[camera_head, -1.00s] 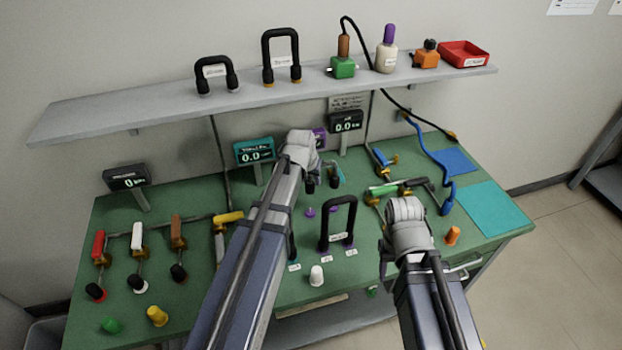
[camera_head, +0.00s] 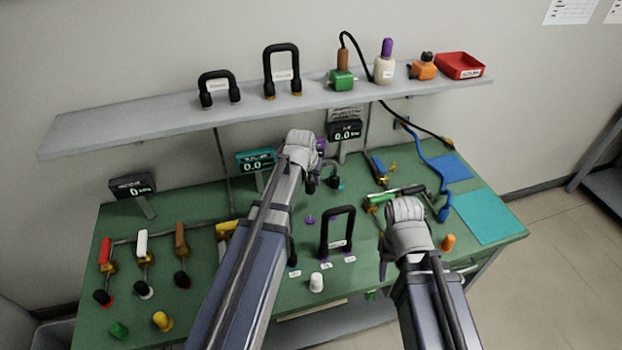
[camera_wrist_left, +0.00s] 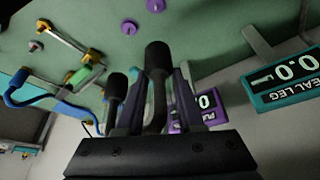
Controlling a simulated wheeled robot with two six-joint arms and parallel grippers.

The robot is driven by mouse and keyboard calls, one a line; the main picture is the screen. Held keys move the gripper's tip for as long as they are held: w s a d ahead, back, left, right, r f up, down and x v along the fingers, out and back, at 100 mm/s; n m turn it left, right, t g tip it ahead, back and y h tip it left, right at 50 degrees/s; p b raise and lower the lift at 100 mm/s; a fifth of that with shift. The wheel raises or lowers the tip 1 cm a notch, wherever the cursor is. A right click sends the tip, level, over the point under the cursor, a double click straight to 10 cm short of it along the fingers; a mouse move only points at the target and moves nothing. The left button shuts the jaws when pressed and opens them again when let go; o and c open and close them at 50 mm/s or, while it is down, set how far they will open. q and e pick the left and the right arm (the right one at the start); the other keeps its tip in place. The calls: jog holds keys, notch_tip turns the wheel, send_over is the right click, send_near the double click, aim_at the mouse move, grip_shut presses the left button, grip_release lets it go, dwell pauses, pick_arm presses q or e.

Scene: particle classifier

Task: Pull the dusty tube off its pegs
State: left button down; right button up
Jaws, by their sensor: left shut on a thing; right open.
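My left gripper (camera_wrist_left: 157,98) is shut on a dark U-shaped tube with black ends (camera_wrist_left: 157,58), which I take to be the dusty tube. In the left wrist view both ends point away from the gripper and appear free, apart from the purple pegs (camera_wrist_left: 128,27). In the head view the held tube's black ends (camera_head: 311,185) show just past my left wrist, and its bend is hidden. A purple peg (camera_head: 310,219) on the bench is bare. My right gripper (camera_head: 386,262) is over the bench's right part, mostly hidden behind its wrist, and empty.
Another black U-tube (camera_head: 337,232) stands upright on the green bench (camera_head: 200,310) between my arms. A shelf (camera_head: 150,118) above carries two more U-tubes, bottles and a red tray (camera_head: 460,65). Teal (camera_head: 255,160) and purple displays stand close to my left gripper. Handled valves (camera_head: 142,245) stand left.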

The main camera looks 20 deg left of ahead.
pick_arm(q)
notch_tip(320, 180, up, 3)
jog(key=p, duration=0.3)
dwell(0.4)
